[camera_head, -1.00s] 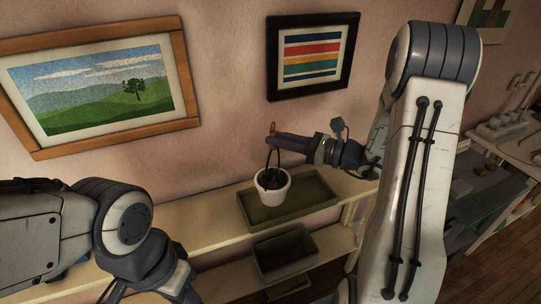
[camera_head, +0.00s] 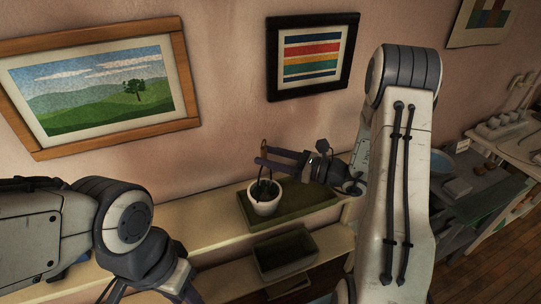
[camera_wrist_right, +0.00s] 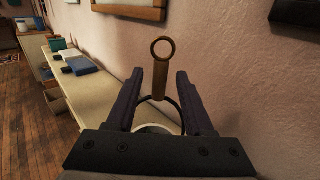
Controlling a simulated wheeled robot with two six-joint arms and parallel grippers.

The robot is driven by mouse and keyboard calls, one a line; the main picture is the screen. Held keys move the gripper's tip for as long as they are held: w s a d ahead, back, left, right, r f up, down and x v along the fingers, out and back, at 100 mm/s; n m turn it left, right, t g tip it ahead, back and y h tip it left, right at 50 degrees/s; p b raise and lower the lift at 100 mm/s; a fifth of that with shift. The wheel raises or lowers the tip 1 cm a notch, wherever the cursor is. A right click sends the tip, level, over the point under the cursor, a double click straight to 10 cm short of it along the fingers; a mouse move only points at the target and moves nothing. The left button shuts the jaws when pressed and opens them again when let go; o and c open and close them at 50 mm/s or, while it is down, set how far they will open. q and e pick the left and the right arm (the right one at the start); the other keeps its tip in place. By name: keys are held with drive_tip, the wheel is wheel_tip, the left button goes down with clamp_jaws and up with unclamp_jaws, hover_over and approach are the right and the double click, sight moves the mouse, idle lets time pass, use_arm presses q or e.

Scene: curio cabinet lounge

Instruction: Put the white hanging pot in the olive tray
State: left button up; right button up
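The white hanging pot (camera_head: 264,206) stands upright in the left part of the olive tray (camera_head: 312,200). Its dark plant and thin dark handle rise above the rim. A brown hook with a ring tops the handle and shows in the right wrist view (camera_wrist_right: 160,78); the pot is mostly hidden there behind my gripper. My right gripper (camera_head: 260,153) is above the pot, its fingers spread apart either side of the hook, with gaps visible in the wrist view (camera_wrist_right: 159,76). My left gripper (camera_head: 180,292) is at the bottom left, its fingertips cut off or unclear.
The tray sits on a cream shelf (camera_head: 205,224) against the pink wall. A dark green bin (camera_head: 287,256) stands on a lower level in front. The shelf left of the tray is clear. Framed pictures hang behind. A grey table with items stands at the right.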

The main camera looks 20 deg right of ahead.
drive_tip(key=b+v, duration=0.2)
drive_tip(key=v, duration=1)
drive_tip(key=s+a+n+g, duration=0.3)
drive_tip(key=a+n+g, duration=0.25)
drive_tip(key=a, duration=0.25)
drive_tip(key=s+a+n+g, duration=0.3)
drive_tip(key=a+n+g, duration=0.25)
drive_tip(key=a, duration=0.35)
drive_tip(key=s+a+n+h, duration=0.3)
drive_tip(key=s+n+h, duration=0.3)
drive_tip(key=n, duration=0.5)
drive_tip(key=s+a+f+n+g+h, duration=0.1)
drive_tip(key=s+a+n+h, duration=0.3)
drive_tip(key=s+n, duration=0.5)
drive_tip(key=shift+n+h, duration=1.1)
drive_tip(key=shift+n, duration=0.4)
